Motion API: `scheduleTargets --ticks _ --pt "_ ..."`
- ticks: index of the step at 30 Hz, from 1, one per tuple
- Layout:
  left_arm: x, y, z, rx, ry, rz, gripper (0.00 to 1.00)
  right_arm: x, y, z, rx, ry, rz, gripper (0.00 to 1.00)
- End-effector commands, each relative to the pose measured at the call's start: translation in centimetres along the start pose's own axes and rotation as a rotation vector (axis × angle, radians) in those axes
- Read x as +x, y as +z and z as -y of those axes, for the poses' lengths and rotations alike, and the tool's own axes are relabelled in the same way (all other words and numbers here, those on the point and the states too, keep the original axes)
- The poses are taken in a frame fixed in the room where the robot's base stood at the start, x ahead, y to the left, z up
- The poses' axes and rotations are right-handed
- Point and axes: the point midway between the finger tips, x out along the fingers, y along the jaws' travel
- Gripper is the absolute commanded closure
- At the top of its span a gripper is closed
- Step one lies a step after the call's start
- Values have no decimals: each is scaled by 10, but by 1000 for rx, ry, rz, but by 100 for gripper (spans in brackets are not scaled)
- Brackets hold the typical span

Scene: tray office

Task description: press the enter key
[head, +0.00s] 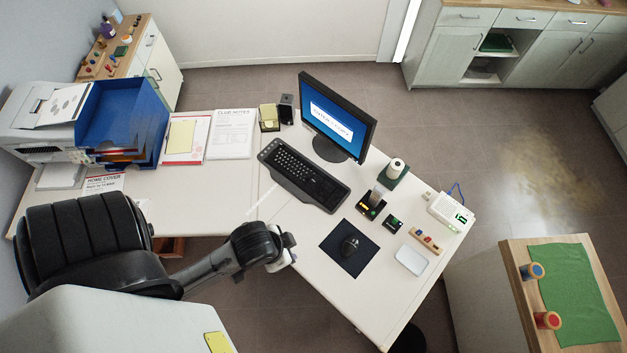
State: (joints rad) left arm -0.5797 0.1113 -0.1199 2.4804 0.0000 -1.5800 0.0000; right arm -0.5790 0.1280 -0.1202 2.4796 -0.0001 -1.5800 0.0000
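The black keyboard (303,175) lies on the white desk in front of the monitor (338,117). The enter key is too small to pick out among its keys. The monitor shows a blue screen with a white panel, its text too small to read surely. My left gripper (287,249) is at the desk's front edge, in front of the keyboard and apart from it. Its fingers are too small and foreshortened to show whether they are open or shut. My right gripper is not in view.
A mouse (349,246) rests on a dark mat (332,240) to the right of my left gripper. Small devices, including a white box (451,211), stand right of the keyboard. Papers (230,134) and a blue tray (122,116) lie left. The desk strip before the keyboard is clear.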

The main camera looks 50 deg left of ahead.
Motion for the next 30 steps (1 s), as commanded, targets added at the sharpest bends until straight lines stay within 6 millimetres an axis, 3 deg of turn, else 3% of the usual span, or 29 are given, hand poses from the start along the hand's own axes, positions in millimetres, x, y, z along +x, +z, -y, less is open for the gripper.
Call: scheduleTargets --ticks 13,30 --pt "0 1 3 10 -8 2 100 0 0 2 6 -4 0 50" --pt "0 1 2 9 -6 2 100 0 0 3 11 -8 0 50"
